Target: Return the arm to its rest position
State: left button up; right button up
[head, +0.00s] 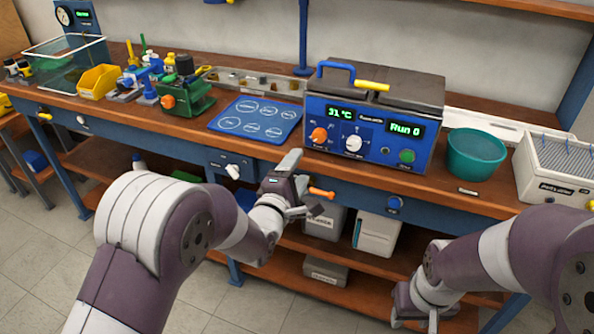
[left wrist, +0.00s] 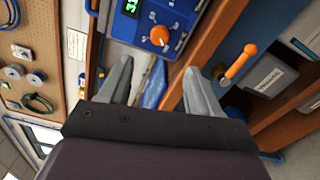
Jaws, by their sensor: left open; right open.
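My left gripper (head: 307,181) is in front of the bench's front edge, below the blue control box. Its fingers are spread, and the left wrist view shows the two grey fingers (left wrist: 157,66) apart with nothing held between them. An orange handle (head: 321,192) on the blue bench front is close beside the left fingers; in the left wrist view the handle (left wrist: 241,60) lies to the right of both fingers, apart from them. My right gripper (head: 415,308) is low at the bottom right, in front of the lower shelf, open with nothing seen in it.
The blue control box (head: 372,125) reads 31 °C and Run 0. A blue mat (head: 257,119), teal bowl (head: 476,154) and white rack (head: 555,165) are on the bench (head: 330,168). Bins (head: 377,233) stand on the shelf below. A white-handled valve (head: 233,171) projects from the front.

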dwell(0.3)
pick_arm(q)
jog(key=s+a+f+m+g+y, duration=0.2)
jog(key=s+a+f+m+g, duration=0.1)
jog(key=s+f+m+g, duration=0.3)
jog(key=s+a+f+m+g+y, duration=0.25)
jog(key=s+f+m+g, duration=0.2)
jog(key=f+m, duration=0.25)
jog(key=s+a+m+g, duration=0.3)
jog(key=s+a, duration=0.1)
jog(key=s, duration=0.4)
jog(key=s+a+m+g, duration=0.2)
jog(key=s+a+g, duration=0.1)
jog(key=s, duration=0.4)
notch_tip(320, 180, up, 17)
jog(key=a+n+y+p, duration=0.1)
jog(key=p, duration=1.4)
jog(key=shift+a+t, duration=0.35)
jog(key=shift+a, duration=0.05)
jog(key=shift+s, duration=0.1)
